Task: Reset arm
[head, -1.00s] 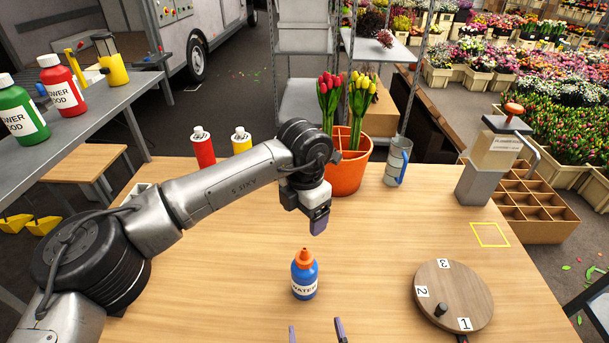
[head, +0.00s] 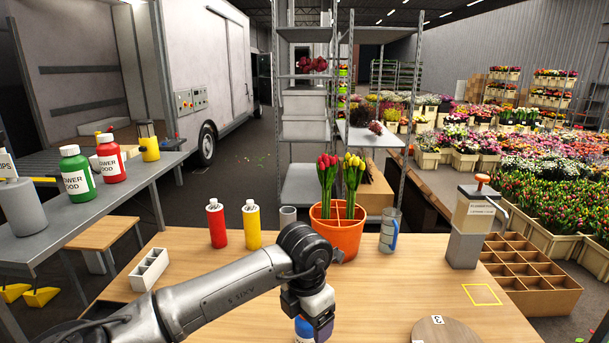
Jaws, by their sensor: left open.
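My left gripper (head: 314,318) hangs over the wooden table (head: 220,275) near the bottom middle of the head view, at the end of my left arm. It is open. A blue bottle (head: 303,329) shows partly behind and below it; its top is hidden by the gripper, and I see no contact for sure. My right gripper is not in view.
An orange pot (head: 338,238) with red and yellow tulips stands behind the gripper. Red (head: 217,224) and yellow (head: 252,226) bottles stand left of it, a measuring jug (head: 389,230) and grey dispenser (head: 466,240) right. A round board (head: 445,331) is cut off below.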

